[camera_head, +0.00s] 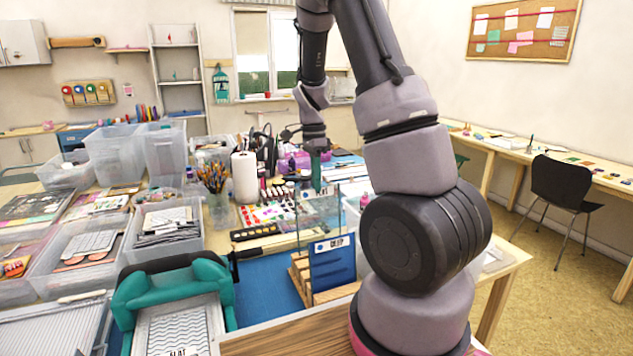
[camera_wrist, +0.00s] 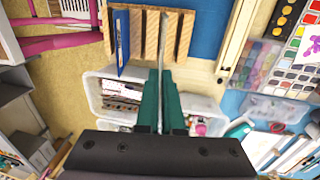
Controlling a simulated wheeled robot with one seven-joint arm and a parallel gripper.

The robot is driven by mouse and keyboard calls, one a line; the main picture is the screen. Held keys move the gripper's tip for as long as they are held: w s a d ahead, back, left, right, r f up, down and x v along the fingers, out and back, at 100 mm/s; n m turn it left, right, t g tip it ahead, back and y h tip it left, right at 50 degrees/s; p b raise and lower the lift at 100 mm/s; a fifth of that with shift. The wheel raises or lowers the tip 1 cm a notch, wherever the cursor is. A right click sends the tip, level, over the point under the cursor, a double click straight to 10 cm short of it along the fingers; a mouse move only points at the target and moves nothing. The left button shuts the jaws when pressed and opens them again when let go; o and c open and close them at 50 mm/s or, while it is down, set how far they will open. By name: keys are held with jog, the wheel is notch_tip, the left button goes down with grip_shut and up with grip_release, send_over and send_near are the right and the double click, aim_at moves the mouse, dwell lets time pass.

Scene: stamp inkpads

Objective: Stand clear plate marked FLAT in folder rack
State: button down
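My gripper (camera_head: 316,172) points down above the wooden folder rack (camera_head: 299,278). Its green fingers, also in the wrist view (camera_wrist: 160,78), are closed on a thin clear plate (camera_head: 312,213). The plate hangs upright, seen edge-on in the wrist view (camera_wrist: 161,97), with its lower end towards the rack slats (camera_wrist: 178,48). A blue panel with a white label (camera_head: 332,272) stands in the rack to one side, also in the wrist view (camera_wrist: 123,38).
A teal press (camera_head: 160,290) at the lower left holds a wave-patterned sheet; a label there seems to read FLAT, cut off by the frame. A blue mat (camera_head: 262,290) lies left of the rack. Clear bins, a paint set (camera_head: 255,232) and a paper roll (camera_head: 244,178) crowd the table behind.

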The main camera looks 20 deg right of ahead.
aim_at(317, 196)
jog(key=shift+r, duration=0.1)
jog(key=shift+s+f, duration=0.25)
jog(key=shift+f, duration=1.35)
jog(key=shift+s+f, duration=0.2)
jog(key=shift+f, duration=1.45)
jog(key=shift+s+f, duration=0.25)
jog(key=shift+f, duration=1.35)
jog(key=c, duration=1)
grip_release()
jog(key=shift+w+r, duration=0.2)
jog(key=shift+r, duration=1.05)
jog(key=shift+w+r, duration=0.15)
jog(key=shift+r, duration=1.1)
